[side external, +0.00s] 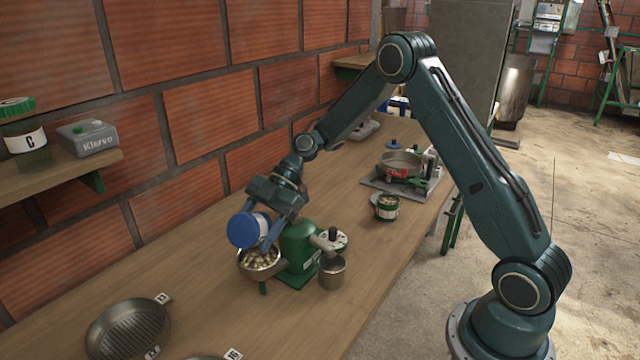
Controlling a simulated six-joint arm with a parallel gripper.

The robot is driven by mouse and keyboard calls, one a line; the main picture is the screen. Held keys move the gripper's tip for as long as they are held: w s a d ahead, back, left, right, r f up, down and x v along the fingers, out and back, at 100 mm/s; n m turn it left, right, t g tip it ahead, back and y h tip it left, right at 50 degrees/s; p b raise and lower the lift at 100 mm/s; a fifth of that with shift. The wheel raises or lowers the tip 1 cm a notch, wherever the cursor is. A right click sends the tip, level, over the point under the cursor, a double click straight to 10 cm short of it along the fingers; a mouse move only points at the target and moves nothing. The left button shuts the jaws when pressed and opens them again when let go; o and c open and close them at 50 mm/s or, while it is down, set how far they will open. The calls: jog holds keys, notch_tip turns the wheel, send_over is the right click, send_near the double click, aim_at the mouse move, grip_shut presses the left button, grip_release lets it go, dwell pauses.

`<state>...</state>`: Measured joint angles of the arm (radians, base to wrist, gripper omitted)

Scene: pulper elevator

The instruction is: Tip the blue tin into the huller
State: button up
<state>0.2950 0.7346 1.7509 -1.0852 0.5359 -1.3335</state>
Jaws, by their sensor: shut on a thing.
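A blue tin (243,231) with a white band is tilted on its side above the green huller (300,243). My gripper (268,232) is shut on the tin. The huller's round metal bowl (244,270) lies just below the tin and holds pale, bean-like pieces. The tin's mouth is not visible, so I cannot tell what is still inside it.
A metal cup (332,273) stands right of the huller. A small jar (386,207) and a pan on a burner (400,162) are farther back. A ridged pan (128,328) lies at front left. A shelf (60,181) holds a jar and a grey can. Bare tabletop lies between.

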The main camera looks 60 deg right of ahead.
aim_at(252, 213)
jog(key=shift+r, duration=0.1)
jog(key=shift+r+h, duration=0.55)
jog(key=shift+h, duration=0.35)
jog(key=shift+r+n+t+h, duration=0.15)
jog(key=shift+r+h, duration=0.45)
jog(key=shift+h, duration=0.4)
jog(key=shift+r+n+t+h, duration=0.15)
jog(key=shift+r+h, duration=0.45)
jog(key=shift+h, duration=0.4)
jog(key=shift+d+r+h, duration=0.1)
jog(key=shift+r+h, duration=0.15)
jog(key=shift+h, duration=0.35)
jog(key=shift+r, duration=0.15)
jog(key=shift+r+t+h, duration=0.3)
jog(key=shift+r+h, duration=0.75)
jog(key=shift+h, duration=0.65)
jog(key=shift+d+r+n+h, duration=0.15)
jog(key=shift+r+h, duration=0.4)
jog(key=shift+h, duration=0.25)
jog(key=shift+d+r+n+h, duration=0.15)
jog(key=shift+r+h, duration=0.35)
jog(key=shift+h, duration=0.3)
jog(key=shift+w, duration=0.1)
